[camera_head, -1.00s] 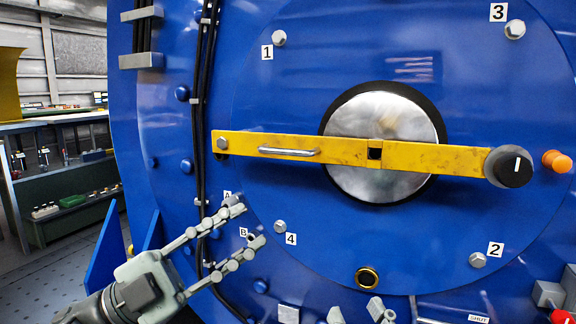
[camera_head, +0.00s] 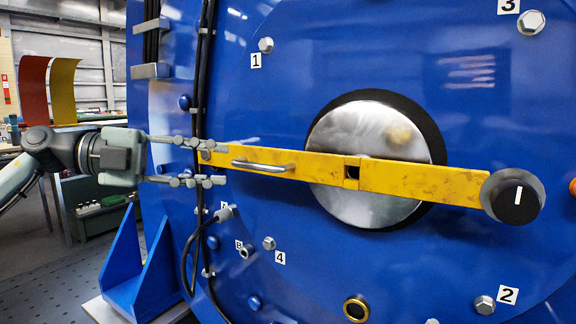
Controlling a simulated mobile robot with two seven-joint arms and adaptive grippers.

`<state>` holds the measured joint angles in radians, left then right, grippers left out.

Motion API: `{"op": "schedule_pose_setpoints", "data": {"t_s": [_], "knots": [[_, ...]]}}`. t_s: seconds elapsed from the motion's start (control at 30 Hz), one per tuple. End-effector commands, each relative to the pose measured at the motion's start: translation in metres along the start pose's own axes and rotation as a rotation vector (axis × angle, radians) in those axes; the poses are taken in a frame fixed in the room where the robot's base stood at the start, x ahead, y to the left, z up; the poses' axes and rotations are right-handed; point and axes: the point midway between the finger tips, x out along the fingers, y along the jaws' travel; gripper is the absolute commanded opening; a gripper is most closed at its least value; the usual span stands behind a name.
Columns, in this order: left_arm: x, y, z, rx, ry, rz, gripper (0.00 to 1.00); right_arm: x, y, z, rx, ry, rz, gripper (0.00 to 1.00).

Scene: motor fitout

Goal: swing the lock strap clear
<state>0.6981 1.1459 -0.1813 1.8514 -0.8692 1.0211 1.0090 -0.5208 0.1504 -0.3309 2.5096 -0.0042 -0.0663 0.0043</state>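The yellow lock strap (camera_head: 420,182) lies across the round blue cover (camera_head: 300,110), in front of the shiny metal disc (camera_head: 345,125). It slopes slightly down to the right, from a bolt at its left end to a black knob (camera_head: 515,203) with a white mark at its right end. A grey bar handle (camera_head: 263,167) sits on its left part. My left gripper (camera_head: 221,162) comes in from the left, open, one finger above and one below the strap's left end. Contact with the strap cannot be told. My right gripper is not in view.
Numbered bolts surround the cover, such as bolt 1 (camera_head: 266,45) and bolt 4 (camera_head: 268,243). A grey plug (camera_head: 226,212) with a black cable sits at socket A, above socket B (camera_head: 244,252). Black cables run vertically behind my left fingers. A blue bracket (camera_head: 138,265) stands lower left.

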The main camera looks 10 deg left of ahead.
Motion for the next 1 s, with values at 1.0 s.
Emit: {"op": "schedule_pose_setpoints", "data": {"t_s": [1.0], "knots": [[0.076, -0.001, 0.001, 0.002, -0.005, 0.003, 0.29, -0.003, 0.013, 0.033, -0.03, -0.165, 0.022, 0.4]]}}
